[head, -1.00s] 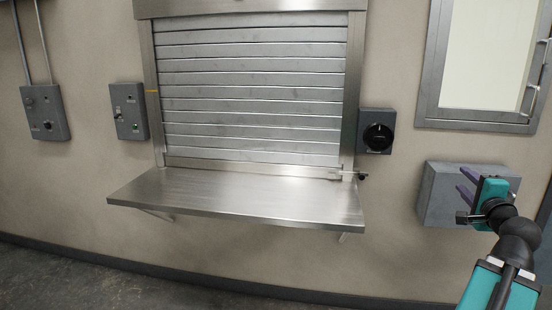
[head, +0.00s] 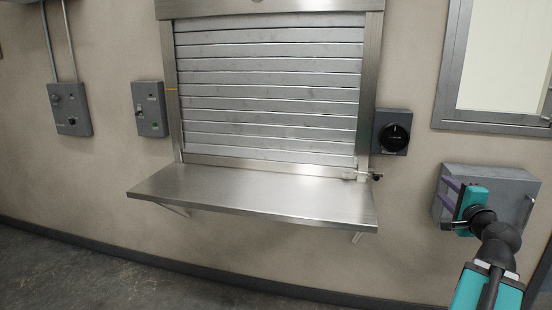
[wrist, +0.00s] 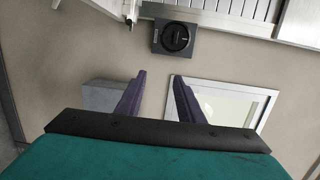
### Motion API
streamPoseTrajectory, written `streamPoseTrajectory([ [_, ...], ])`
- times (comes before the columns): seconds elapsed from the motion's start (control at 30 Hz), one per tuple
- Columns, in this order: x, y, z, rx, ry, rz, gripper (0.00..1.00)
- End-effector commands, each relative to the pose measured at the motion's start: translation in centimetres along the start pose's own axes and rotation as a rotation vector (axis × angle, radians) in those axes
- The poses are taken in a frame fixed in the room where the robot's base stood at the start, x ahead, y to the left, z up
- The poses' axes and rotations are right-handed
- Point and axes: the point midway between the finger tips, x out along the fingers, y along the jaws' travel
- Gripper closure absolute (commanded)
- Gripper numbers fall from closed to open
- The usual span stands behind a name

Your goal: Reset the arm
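My gripper (head: 446,192), teal with two purple fingers, is at the right of the head view, in front of the grey wall box. In the wrist view my gripper (wrist: 159,84) has its two fingers well apart with nothing between them but bare wall behind. The arm reaches up from the lower right corner of the head view.
A closed slatted shutter (head: 270,90) stands above a bare steel shelf (head: 255,195). A rotary switch box (head: 392,131), a grey wall box (head: 505,190) and a framed window (head: 500,60) are to the right. Two control boxes (head: 70,110) (head: 150,109) hang on the left. The floor (head: 100,265) is clear.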

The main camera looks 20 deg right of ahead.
Motion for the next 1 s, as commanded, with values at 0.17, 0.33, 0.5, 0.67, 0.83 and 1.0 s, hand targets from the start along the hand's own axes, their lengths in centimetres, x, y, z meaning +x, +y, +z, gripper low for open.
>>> streamPoseTrajectory([
  [0.17, 3.3, 4.3, 5.4, 0.031, -0.090, 0.052, 0.66],
  [0.33, 5.9, 9.0, 10.9, 0.053, -0.174, 0.116, 0.66],
  [0.5, 7.7, 14.3, 16.7, 0.060, -0.256, 0.192, 0.66],
  [0.67, 8.5, 19.6, 22.4, 0.051, -0.335, 0.274, 0.66],
  [0.83, 8.4, 25.6, 28.4, 0.024, -0.424, 0.368, 0.66],
  [1.0, 7.2, 31.5, 34.3, -0.020, -0.515, 0.464, 0.66],
])
